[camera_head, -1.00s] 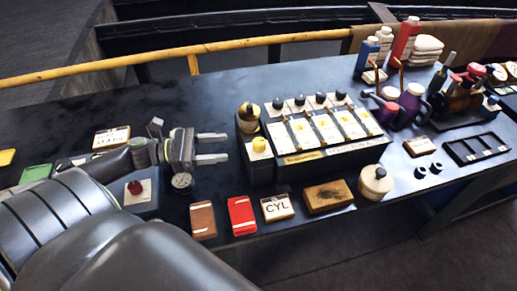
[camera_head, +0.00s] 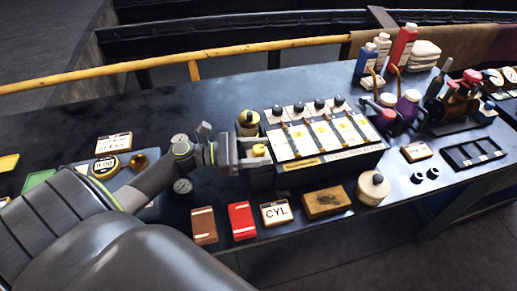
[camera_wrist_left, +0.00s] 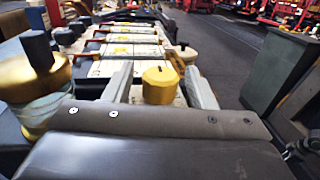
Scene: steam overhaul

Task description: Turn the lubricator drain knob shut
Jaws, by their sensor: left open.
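The lubricator (camera_head: 335,160) is a dark box with white panels and black knobs along its back, standing mid-table in the head view. A yellow drain knob (camera_head: 259,150) sits at its left end. My left gripper (camera_head: 254,154) is at this knob, with its fingers pointing right. In the left wrist view the yellow knob (camera_wrist_left: 160,85) lies between the two open fingers (camera_wrist_left: 158,88), with visible gaps on both sides. The knob's base is partly hidden by the gripper. My right gripper is not in view.
A brass-capped glass cup (camera_head: 247,122) stands just behind the knob. A brown box (camera_head: 204,225), a red box (camera_head: 242,220), a CYL card (camera_head: 276,212) and a wooden block (camera_head: 327,199) line the front edge. Bare table (camera_head: 180,105) lies behind the left arm.

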